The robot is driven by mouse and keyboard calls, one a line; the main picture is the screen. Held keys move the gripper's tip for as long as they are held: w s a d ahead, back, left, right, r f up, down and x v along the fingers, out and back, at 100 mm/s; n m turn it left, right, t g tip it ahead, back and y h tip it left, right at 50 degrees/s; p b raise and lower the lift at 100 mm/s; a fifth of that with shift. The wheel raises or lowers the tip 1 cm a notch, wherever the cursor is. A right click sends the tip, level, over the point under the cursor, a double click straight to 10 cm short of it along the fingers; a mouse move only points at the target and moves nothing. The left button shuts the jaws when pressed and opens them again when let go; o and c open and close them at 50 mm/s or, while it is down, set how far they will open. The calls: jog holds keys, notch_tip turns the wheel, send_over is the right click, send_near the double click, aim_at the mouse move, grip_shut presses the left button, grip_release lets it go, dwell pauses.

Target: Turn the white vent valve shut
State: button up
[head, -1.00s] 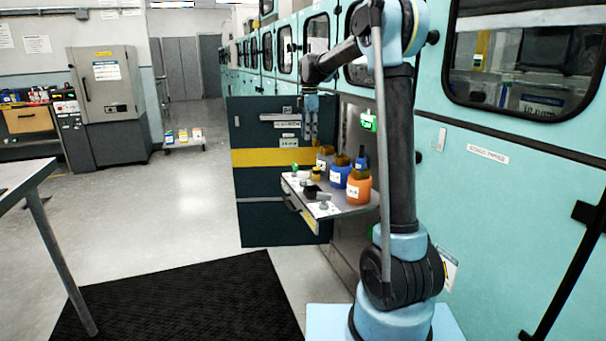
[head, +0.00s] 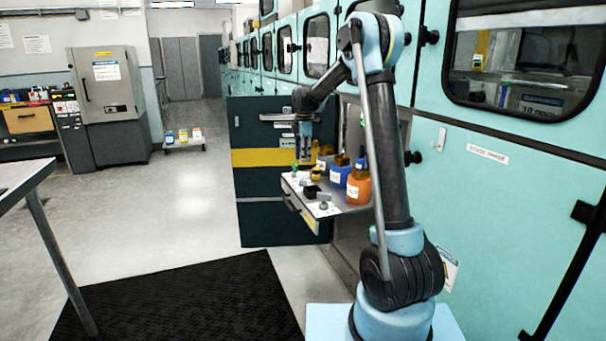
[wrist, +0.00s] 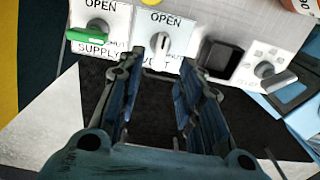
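The white vent valve (wrist: 159,43) sits on a white plate, with OPEN printed above it and a partly covered VENT label below. Its handle looks roughly upright in the wrist view, in line with OPEN. My gripper (wrist: 160,66) is open and empty, its two fingers spread on either side below the valve in the picture. The fingertips overlap the lower edge of the valve's plate; I cannot tell their exact height above it. In the head view my gripper (head: 304,158) hangs pointing down over the far end of the shelf, where the white valve cannot be made out.
A green supply valve (wrist: 88,36) is left of the vent valve. A black square part (wrist: 219,56) and a grey knob (wrist: 268,71) are to its right. Blue (head: 340,176) and orange bottles (head: 357,187) stand behind the controls on the shelf (head: 350,209).

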aim_at(303, 178)
notch_tip(303, 178, down, 8)
jog(key=shift+r, duration=0.2)
grip_shut()
